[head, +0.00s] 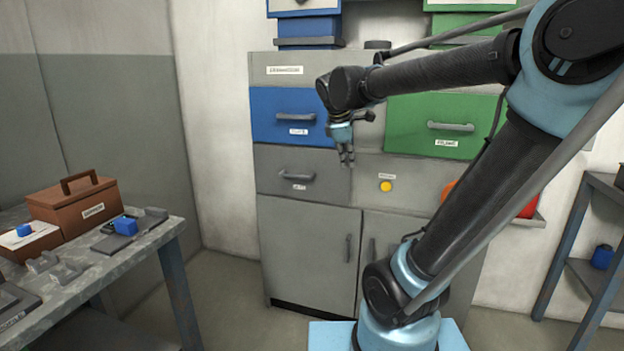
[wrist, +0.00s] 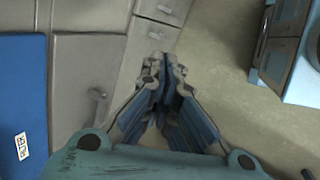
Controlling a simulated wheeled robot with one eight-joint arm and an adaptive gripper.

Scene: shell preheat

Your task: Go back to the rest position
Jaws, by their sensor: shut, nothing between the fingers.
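My gripper (head: 346,160) hangs at the end of my raised arm, fingers pointing down, in front of the cabinet (head: 310,235). It is shut and empty. In the wrist view my gripper (wrist: 164,65) has its fingertips together, with the floor and grey cabinet fronts beyond them. A blue drawer (head: 270,112) is to its left and a green drawer (head: 455,118) to its right in the head view. Both look closed. The blue front also shows in the wrist view (wrist: 15,90).
A workbench (head: 160,235) at the left holds a brown box (head: 75,205), a blue block (head: 126,225) and grey parts. A yellow button (head: 386,186) is on the cabinet, right of my gripper. A shelf rack (head: 570,250) stands at the far right. Floor (head: 225,285) between bench and cabinet is clear.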

